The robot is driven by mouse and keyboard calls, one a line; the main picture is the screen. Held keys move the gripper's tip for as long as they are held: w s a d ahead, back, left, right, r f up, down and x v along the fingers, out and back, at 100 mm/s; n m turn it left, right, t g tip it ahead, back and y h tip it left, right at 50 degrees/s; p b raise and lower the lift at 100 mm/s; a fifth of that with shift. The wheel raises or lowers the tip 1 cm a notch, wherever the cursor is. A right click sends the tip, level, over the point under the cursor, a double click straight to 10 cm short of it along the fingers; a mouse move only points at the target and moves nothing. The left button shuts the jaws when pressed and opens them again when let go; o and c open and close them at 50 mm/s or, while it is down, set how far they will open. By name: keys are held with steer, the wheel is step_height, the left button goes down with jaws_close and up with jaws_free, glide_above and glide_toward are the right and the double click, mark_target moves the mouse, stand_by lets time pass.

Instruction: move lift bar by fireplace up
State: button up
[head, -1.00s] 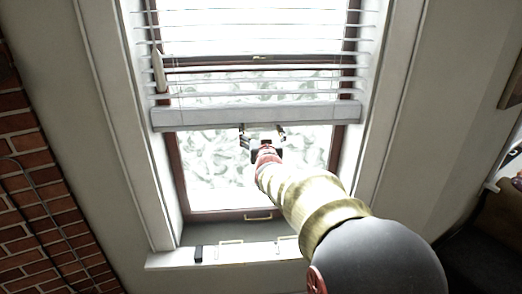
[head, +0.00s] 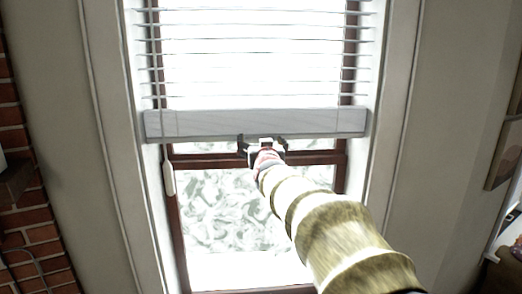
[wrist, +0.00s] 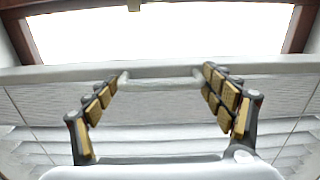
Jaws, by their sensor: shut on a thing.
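The white blind's bottom rail (head: 220,123) hangs level across the window in the head view, just above the dark middle bar of the window frame. The lift bar (wrist: 160,84) is a pale handle on the underside of this rail, seen in the wrist view (wrist: 40,75). My gripper (head: 262,147) is at the rail's underside near its middle. In the wrist view its two fingers (wrist: 162,78) reach to the two ends of the lift bar, shut on it. The lift bar is mostly hidden by the gripper in the head view.
Open slats (head: 250,65) lie above the rail. A white wand (head: 168,178) hangs at the left. The window frame (head: 180,215) and white casing (head: 110,130) flank the blind. Brick (head: 30,225) is at far left. The glass below the rail is clear apart from my arm.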

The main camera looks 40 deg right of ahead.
steer(key=p, duration=1)
glide_toward(259, 95)
steer(key=x, duration=0.4)
steer(key=shift+w+d, duration=0.15)
steer(key=shift+r, duration=0.1)
steer(key=o, duration=1.2)
steer(key=shift+o, duration=0.9)
steer(key=shift+d, duration=0.1)
steer(key=shift+r, duration=0.1)
steer(key=shift+w, duration=0.1)
steer(key=shift+f, duration=0.25)
